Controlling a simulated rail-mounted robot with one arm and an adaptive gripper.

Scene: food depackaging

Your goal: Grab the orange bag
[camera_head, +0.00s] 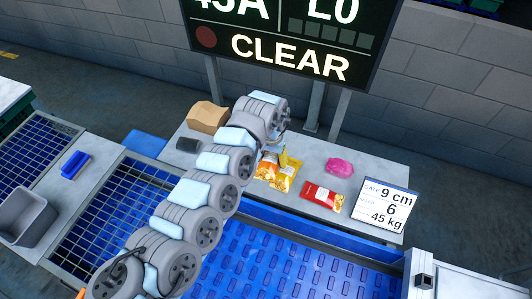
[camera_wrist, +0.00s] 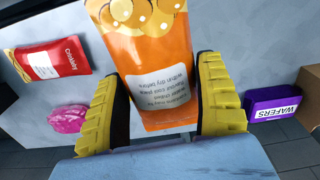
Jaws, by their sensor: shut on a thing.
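The orange bag (camera_wrist: 150,50) stands between the two yellow fingers of my gripper (camera_wrist: 166,108) in the wrist view. The gripper is shut on it. The bag has a white printed label, seen upside down, and a yellow pattern at the top of that view. In the head view the orange bag (camera_head: 266,172) is partly hidden by my arm and gripper (camera_head: 275,158). It is over the grey table, beside a yellow packet (camera_head: 284,181). I cannot tell whether the bag still touches the table.
A red packet (camera_head: 322,196) and a pink packet (camera_head: 340,167) lie to the right on the grey table (camera_head: 385,165). A brown carton (camera_head: 208,117) and a dark box (camera_head: 188,145) are at left. A purple wafers box (camera_wrist: 273,108) shows in the wrist view. A blue conveyor (camera_head: 290,265) runs in front.

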